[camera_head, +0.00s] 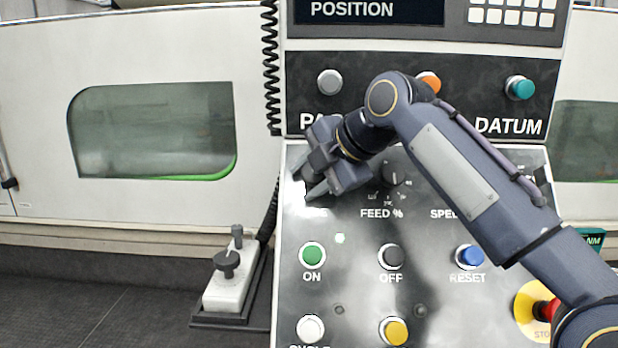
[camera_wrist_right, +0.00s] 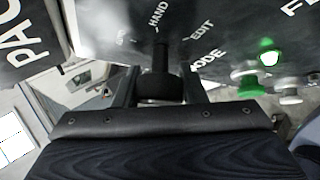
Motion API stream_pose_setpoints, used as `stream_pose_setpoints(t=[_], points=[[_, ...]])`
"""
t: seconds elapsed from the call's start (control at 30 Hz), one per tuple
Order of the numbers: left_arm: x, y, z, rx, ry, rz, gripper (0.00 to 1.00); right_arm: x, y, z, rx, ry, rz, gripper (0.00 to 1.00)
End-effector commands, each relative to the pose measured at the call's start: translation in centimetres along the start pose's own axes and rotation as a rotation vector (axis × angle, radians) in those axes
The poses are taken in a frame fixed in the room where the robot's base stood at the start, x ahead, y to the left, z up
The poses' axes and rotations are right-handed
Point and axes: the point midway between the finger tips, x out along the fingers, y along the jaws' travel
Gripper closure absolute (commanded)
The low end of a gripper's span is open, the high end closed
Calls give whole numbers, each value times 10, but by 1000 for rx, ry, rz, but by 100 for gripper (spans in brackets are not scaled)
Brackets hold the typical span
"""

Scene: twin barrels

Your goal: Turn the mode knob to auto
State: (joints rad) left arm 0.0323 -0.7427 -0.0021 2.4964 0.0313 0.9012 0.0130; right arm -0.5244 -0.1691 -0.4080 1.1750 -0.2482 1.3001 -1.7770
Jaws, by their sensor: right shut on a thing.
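The black mode knob (camera_wrist_right: 160,86) sits on the control panel between the two fingers of my right gripper (camera_wrist_right: 161,90), which is shut on it. Its narrow dark upper part appears to point at the HAND label (camera_wrist_right: 157,16). The EDIT label (camera_wrist_right: 202,31) lies to its right, and a small label at its upper left is too faint to read. My left gripper is not in view.
The feed knob (camera_head: 396,173) is right of the gripper. A red stop button (camera_head: 546,310) is at lower right. A coiled cable (camera_head: 270,70) hangs left of the panel.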

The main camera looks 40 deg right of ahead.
Motion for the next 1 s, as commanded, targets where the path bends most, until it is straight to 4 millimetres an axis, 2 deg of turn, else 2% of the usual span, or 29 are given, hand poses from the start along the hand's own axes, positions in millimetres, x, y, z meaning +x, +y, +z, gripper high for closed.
stream_pose_setpoints(t=[0.27, 0.3, 0.33, 0.67, 0.77, 1.0], points=[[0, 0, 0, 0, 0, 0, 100, -2, 2, 1, -1, -2, 8, 85], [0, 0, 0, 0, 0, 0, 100, -2, 2, 1, -1, -2, 9, 59], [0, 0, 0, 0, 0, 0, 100, -2, 2, 1, -1, -2, 9, 55], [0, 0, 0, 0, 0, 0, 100, -4, 1, 0, 0, -1, 5, 54], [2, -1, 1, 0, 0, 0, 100, -15, 1, 0, 0, -1, 7, 54], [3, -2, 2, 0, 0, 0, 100, -57, 1, 1, 0, -2, 9, 54]])
